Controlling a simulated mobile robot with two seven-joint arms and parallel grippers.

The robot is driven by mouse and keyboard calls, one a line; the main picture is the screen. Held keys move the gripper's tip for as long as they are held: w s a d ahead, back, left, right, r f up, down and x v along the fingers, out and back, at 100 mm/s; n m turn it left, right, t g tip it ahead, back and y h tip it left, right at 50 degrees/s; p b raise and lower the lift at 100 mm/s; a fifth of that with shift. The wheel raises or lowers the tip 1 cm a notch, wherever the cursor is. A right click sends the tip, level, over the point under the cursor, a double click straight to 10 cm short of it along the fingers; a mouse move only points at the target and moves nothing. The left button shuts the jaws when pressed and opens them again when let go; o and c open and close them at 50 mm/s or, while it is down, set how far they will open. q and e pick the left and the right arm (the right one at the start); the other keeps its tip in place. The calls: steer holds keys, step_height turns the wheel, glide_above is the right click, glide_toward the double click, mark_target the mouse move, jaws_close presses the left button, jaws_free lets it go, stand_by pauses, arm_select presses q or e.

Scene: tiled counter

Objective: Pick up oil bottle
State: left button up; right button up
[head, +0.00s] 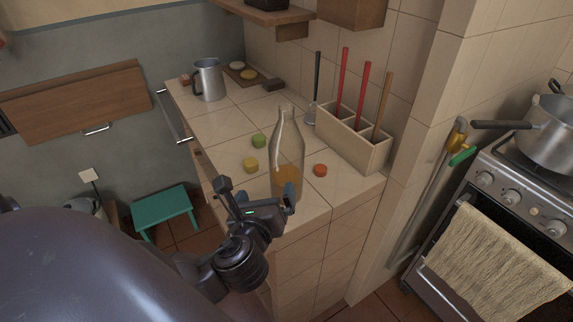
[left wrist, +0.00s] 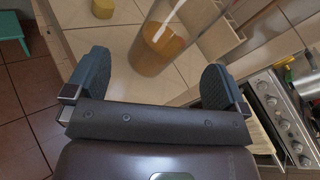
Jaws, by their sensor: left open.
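The oil bottle (head: 288,150) is clear glass with amber oil in its lower part. It stands upright near the front edge of the tiled counter (head: 235,125). My left gripper (head: 258,193) is at the bottle's lower part, with one finger overlapping the bottle in the head view. In the left wrist view the gripper (left wrist: 155,82) is open, its two blue-grey fingers wide apart. The bottle (left wrist: 168,42) shows between and just beyond the fingertips there, and its top is cut off. I cannot tell whether a finger touches it. My right gripper is not in view.
A green piece (head: 259,141), a yellow piece (head: 250,165) and an orange piece (head: 320,170) lie around the bottle. A utensil box (head: 365,152) stands to its right, a metal mug (head: 208,80) farther back. A stove (head: 500,200) is at right, a green stool (head: 160,203) at left.

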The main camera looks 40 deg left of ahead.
mark_target(283, 163)
arm_select(q)
steer(key=w+r+m, duration=0.1)
steer(key=w, duration=0.1)
steer(key=w+m+t, duration=0.1)
steer(key=w+m, duration=0.1)
steer(key=w+r+m+t, duration=0.1)
steer(key=w+m, duration=0.1)
steer(key=shift+a+r, duration=0.3)
steer(key=shift+x, duration=0.8)
steer(key=x, duration=0.3)
steer(key=shift+w+a+r, duration=0.15)
steer(key=shift+r, duration=0.1)
steer(key=shift+w+a, duration=0.15)
steer(key=shift+w, duration=0.3)
steer(key=shift+c, duration=0.6)
steer(key=c, duration=0.8)
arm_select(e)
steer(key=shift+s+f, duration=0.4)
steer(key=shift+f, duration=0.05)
